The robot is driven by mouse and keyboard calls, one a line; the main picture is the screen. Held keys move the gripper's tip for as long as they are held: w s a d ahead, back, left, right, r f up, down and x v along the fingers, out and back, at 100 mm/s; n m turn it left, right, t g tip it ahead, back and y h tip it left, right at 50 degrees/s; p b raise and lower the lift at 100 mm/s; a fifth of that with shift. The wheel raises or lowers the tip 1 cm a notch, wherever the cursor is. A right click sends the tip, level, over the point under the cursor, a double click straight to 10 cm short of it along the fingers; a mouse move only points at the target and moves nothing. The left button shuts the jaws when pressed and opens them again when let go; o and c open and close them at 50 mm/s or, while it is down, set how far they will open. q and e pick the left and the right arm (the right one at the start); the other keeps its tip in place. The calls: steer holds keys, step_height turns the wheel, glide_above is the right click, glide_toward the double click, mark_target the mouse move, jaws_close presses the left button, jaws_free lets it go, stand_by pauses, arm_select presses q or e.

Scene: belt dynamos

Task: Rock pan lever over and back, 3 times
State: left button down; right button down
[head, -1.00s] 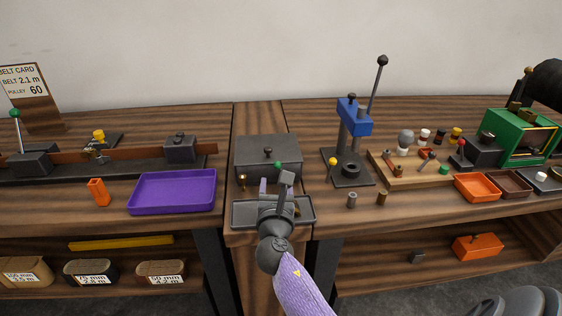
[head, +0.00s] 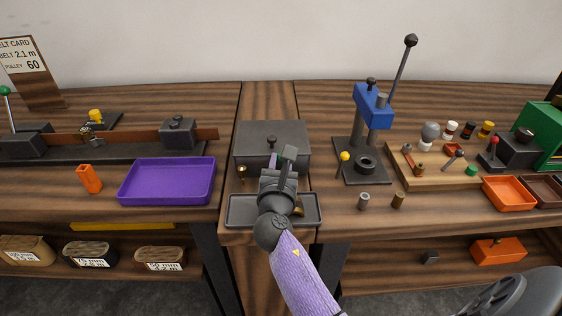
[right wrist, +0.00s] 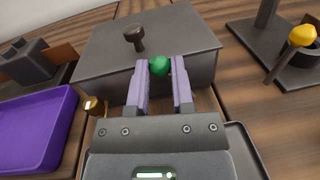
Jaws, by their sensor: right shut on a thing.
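The pan lever's green knob (right wrist: 158,66) sits in front of the dark grey box (right wrist: 185,35) in the right wrist view. My right gripper (right wrist: 160,82) is shut on this knob, with a pale purple finger on each side of it. In the head view my right gripper (head: 280,160) is at the front of the box (head: 262,134) and hides most of the knob and lever. A shallow dark grey pan (head: 236,212) lies below the gripper, partly covered by my arm. My left gripper is not in view.
A purple tray (head: 165,198) and an orange block (head: 89,179) are to the left. A blue press (head: 373,105) with a tall lever and a yellow-knobbed pin (head: 344,157) stand to the right. A small dark knob (head: 271,142) tops the box. Brass fittings sit beside the pan.

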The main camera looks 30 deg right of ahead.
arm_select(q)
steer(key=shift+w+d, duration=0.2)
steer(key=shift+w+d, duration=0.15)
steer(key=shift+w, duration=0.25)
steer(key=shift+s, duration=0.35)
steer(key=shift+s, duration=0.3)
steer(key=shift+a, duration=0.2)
